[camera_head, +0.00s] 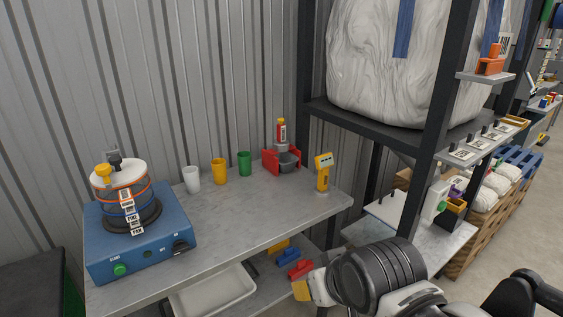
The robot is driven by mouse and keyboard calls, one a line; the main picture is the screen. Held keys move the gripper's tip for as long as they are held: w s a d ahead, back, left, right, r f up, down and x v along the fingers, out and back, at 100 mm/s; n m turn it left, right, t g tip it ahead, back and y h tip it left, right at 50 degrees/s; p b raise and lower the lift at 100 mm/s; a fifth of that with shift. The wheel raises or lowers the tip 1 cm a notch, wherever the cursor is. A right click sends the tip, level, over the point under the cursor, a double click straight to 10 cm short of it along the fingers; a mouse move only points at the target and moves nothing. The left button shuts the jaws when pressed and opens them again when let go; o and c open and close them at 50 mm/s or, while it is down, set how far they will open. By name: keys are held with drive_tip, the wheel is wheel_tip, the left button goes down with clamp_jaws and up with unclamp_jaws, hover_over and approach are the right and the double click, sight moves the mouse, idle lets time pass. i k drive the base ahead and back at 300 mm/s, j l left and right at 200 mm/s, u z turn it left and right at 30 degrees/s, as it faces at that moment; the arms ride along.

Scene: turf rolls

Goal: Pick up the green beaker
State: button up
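The green beaker (244,163) stands upright on the grey metal table (262,216), toward its back edge by the corrugated wall. A yellow-orange beaker (219,171) and a white one (192,179) stand in a row to its left. My gripper (318,287) is low at the bottom, in front of the table and well apart from the green beaker. Its fingers are too small and partly hidden to tell whether they are open or shut.
A red holder with a grey cup (287,162) stands just right of the green beaker, then a yellow device (323,174). A blue sieve machine (142,241) fills the table's left. The table's front middle is clear. A dark shelf post (428,150) rises on the right.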

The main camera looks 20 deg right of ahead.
sight(244, 157)
drive_tip(key=z, duration=1.3)
drive_tip(key=u, duration=1.3)
drive_tip(key=i+j, duration=0.7)
drive_tip(key=j, duration=0.2)
drive_tip(key=i+j+z, duration=0.1)
drive_tip(key=i+j, duration=0.25)
drive_tip(key=j, duration=0.1)
